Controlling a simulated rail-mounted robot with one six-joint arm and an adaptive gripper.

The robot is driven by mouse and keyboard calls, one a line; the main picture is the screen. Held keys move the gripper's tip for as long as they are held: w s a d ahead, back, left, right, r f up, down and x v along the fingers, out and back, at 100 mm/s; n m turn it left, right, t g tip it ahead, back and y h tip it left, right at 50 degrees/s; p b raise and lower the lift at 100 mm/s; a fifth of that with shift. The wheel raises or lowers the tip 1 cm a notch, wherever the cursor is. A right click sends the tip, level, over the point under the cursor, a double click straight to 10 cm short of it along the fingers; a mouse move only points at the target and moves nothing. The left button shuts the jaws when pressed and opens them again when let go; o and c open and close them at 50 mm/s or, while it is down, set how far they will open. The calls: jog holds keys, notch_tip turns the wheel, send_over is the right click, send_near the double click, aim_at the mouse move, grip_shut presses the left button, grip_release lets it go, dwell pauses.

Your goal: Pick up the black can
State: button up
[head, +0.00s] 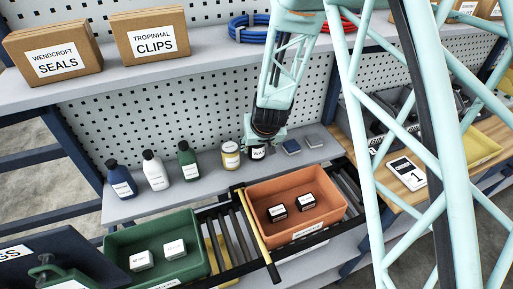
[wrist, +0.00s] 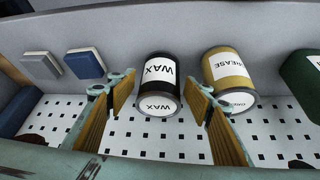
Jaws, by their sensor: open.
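The black can with a white WAX label (wrist: 158,90) stands on the grey shelf; its label reads upside down in the wrist view. In the head view the can (head: 258,153) is partly hidden behind my gripper (head: 262,141). My gripper also shows in the wrist view (wrist: 161,87), open, with one yellow-padded finger on each side of the can in the picture. No contact shows, and I cannot tell how far the tips are from it in depth. A yellow GREASE can (wrist: 229,75) stands beside it, near one fingertip; it also shows in the head view (head: 230,155).
Green (head: 187,160), white (head: 155,170) and dark blue (head: 121,180) bottles stand left along the shelf. Two small flat boxes, blue (head: 291,147) and grey (head: 314,141), lie to the right. An orange bin (head: 262,190) and a green bin (head: 115,243) sit in front, lower. A pegboard stands behind.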

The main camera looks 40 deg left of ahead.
dwell(0.3)
jog(key=shift+x, duration=2.6)
jog(key=shift+w+a+r, duration=0.1)
jog(key=shift+a, duration=0.05)
jog(key=c, duration=0.9)
jog(key=shift+o, duration=0.2)
jog(key=shift+r, duration=0.25)
